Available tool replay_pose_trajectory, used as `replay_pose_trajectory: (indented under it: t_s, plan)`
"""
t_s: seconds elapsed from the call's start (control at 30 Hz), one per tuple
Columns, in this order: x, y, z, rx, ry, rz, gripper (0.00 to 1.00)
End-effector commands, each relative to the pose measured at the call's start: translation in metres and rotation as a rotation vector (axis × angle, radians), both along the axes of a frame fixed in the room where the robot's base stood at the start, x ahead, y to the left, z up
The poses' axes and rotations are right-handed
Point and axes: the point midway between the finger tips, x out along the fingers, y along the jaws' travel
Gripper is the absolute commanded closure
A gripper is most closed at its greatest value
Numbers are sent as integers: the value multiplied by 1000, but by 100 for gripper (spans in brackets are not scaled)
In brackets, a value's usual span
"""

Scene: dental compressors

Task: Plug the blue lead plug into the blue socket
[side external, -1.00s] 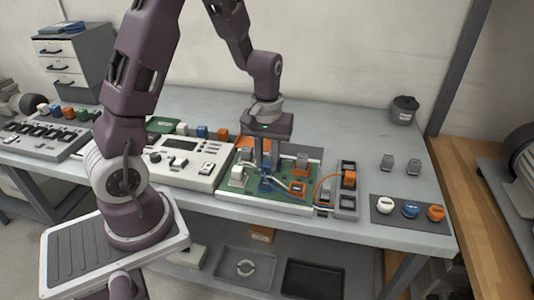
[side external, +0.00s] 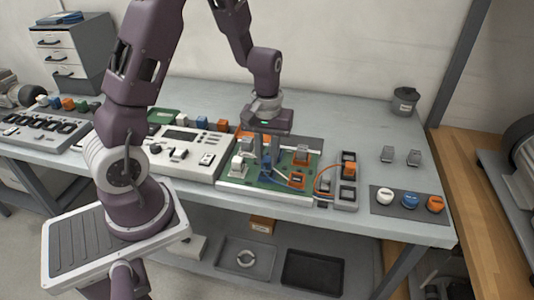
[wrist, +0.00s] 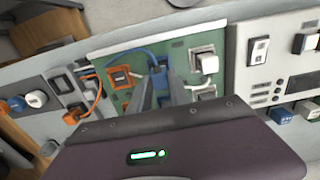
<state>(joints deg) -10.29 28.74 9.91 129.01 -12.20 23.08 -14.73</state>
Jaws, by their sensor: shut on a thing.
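My gripper (side external: 266,166) points down over the green board and is shut on the blue lead plug (wrist: 159,79), which stands between its fingers. The blue lead (wrist: 130,51) arcs from the plug to the left in the wrist view. The plug also shows as a blue patch between the fingers in the side view (side external: 267,160). The fingers and plug hide what lies directly beneath, and I cannot make out the blue socket or whether the plug touches the board.
The green board (wrist: 177,50) carries an orange-framed socket (wrist: 122,77) left of the plug and a white plug (wrist: 208,64) right of it, both close to my fingers. An orange lead (side external: 319,180) loops to a grey rack (side external: 347,199). A white control panel (side external: 190,147) borders the board.

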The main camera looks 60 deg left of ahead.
Motion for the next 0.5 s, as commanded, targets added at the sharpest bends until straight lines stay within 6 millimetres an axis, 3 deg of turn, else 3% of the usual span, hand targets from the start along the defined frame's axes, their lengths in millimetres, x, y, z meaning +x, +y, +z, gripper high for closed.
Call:
replay_pose_trajectory:
  t_s: [0.5]
  plan:
    - [0,0,-6,-1,1,0,100]
